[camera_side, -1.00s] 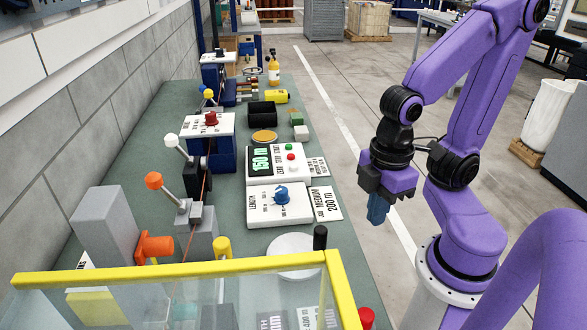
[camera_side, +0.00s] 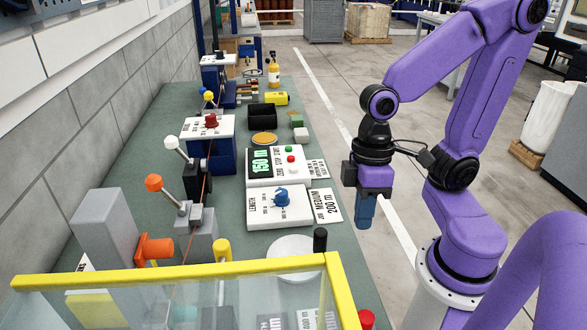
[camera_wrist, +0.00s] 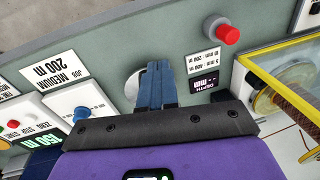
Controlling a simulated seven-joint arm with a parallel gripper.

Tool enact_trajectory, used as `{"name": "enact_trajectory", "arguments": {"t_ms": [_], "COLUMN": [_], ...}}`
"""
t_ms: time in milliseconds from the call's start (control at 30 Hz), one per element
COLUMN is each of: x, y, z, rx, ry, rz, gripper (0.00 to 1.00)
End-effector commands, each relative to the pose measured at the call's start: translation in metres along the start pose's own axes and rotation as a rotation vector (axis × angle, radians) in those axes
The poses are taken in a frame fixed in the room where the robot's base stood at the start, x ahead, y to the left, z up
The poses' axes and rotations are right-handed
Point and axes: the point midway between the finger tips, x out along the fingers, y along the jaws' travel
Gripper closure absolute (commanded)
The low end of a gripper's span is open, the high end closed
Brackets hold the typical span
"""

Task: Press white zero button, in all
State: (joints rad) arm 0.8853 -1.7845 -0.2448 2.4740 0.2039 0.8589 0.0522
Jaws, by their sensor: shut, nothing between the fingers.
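The white control box (camera_side: 304,176) sits on the bench with a dark display (camera_side: 260,162) reading 150 m. A green button (camera_side: 289,147) and a red button (camera_side: 290,158) are on it, with labels for zero, stop and start. I cannot make out the white zero button clearly against the white panel. In the wrist view the red button (camera_wrist: 13,124) and part of the display (camera_wrist: 38,163) show at the lower left edge. My gripper (camera_side: 366,222) is shut and empty, pointing down to the right of the bench and apart from the box. Its blue fingers show in the wrist view (camera_wrist: 158,75).
A white box with a blue knob (camera_side: 281,198) stands in front of the control box. A job card (camera_side: 326,205) lies beside it. A black post (camera_side: 320,239), a yellow-framed guard (camera_side: 180,270) and a red button (camera_side: 366,317) are nearer the camera.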

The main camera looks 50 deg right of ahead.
Motion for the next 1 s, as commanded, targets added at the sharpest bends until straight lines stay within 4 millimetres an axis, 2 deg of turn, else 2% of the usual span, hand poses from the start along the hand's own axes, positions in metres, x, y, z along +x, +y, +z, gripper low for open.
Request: {"name": "enact_trajectory", "arguments": {"t_ms": [267, 467, 733, 867, 1000], "x": [-0.004, -0.013, -0.029, -0.037, -0.047], "y": [0.022, 0.055, 0.126, 0.169, 0.22], "z": [-0.047, -0.082, -0.118, -0.125, -0.124], "rx": [0.524, 0.901, 1.408, 1.651, 1.908], "ry": [0.086, 0.173, 0.318, 0.402, 0.5], "rz": [-0.184, -0.31, -0.476, -0.557, -0.643], "gripper": [1.0, 1.0, 1.0, 1.0, 1.0]}}
